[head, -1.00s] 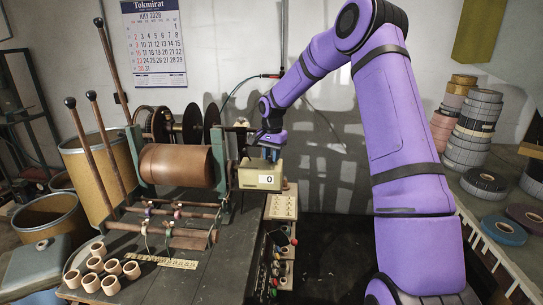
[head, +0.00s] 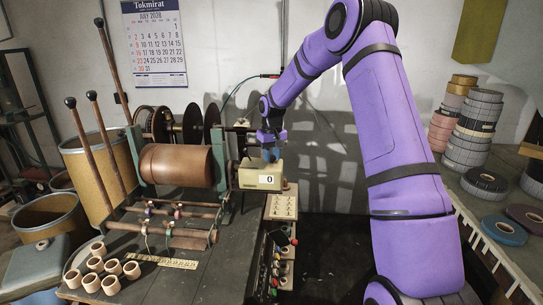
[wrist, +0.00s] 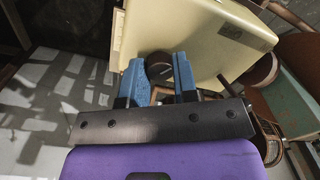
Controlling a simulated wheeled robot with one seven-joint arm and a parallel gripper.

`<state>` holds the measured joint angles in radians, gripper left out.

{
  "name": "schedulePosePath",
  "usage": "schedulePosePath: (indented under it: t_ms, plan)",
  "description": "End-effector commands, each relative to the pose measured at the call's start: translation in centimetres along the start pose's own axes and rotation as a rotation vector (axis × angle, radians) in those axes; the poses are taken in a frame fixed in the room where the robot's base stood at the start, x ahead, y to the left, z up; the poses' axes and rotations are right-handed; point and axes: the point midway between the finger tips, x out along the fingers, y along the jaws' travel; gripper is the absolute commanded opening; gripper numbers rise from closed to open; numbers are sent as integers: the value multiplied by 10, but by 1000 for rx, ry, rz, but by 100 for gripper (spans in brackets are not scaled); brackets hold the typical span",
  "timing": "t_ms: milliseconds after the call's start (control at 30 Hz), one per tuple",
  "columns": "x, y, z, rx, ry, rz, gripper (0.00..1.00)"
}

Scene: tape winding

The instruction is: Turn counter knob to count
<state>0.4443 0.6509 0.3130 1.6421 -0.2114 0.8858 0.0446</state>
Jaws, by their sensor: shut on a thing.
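The counter (head: 248,180) is a cream box beside the winding machine in the head view, and its white window reads 0. Its pale body (wrist: 195,30) fills the top of the wrist view. The dark round knob (wrist: 158,62) shows between the blue fingers at the counter's side. My gripper (head: 270,157) is at the top rear of the counter in the head view. In the wrist view my gripper (wrist: 160,72) is shut on the knob, one finger on each side. The fingers hide part of the knob.
The winding machine with a brown drum (head: 177,165) stands close left of the counter. A panel with buttons (head: 282,207) lies in front. Several small rings (head: 112,267) sit at the front left. Stacks of tape rolls (head: 478,120) stand at the right.

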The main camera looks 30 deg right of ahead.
Motion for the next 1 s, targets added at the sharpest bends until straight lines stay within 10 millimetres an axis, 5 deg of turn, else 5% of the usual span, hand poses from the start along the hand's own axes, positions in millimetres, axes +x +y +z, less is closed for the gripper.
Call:
schedulePosePath:
  t_ms: [500,1000]
  plan:
    - [0,0,0,-429,-9,1,4]
    - [0,0,0,-585,-13,1,4]
